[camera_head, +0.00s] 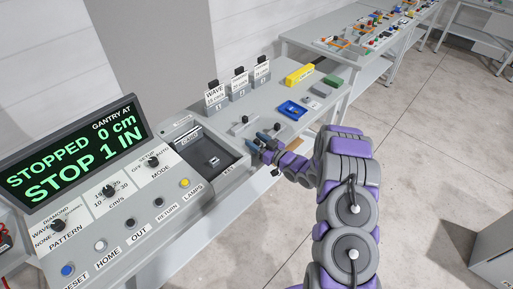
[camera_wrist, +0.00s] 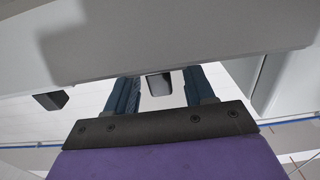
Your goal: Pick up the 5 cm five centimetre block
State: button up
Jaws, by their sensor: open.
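My gripper (camera_head: 261,141) is over the right end of the grey console, just right of the dark recessed bay (camera_head: 212,158). In the wrist view its two dark blue fingers (camera_wrist: 161,92) are apart. A small grey block-like thing (camera_wrist: 159,85) shows between the fingers; I cannot tell whether it touches them or which thing it is. Three labelled grey blocks with dark tops stand in a row at the back: the front one (camera_head: 215,98), the middle one (camera_head: 239,85) and the far one (camera_head: 262,75). Their size marks are too small to read, so I cannot identify the 5 cm block.
A yellow box (camera_head: 299,75), a green block (camera_head: 332,81) and a blue tray (camera_head: 291,110) lie on the bench beyond my gripper. Two small dark-topped pieces (camera_head: 245,120) (camera_head: 277,127) are close to it. A control panel (camera_head: 110,215) fills the left. Open floor lies right.

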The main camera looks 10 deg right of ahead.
jog(key=shift+c, duration=0.5)
grip_shut()
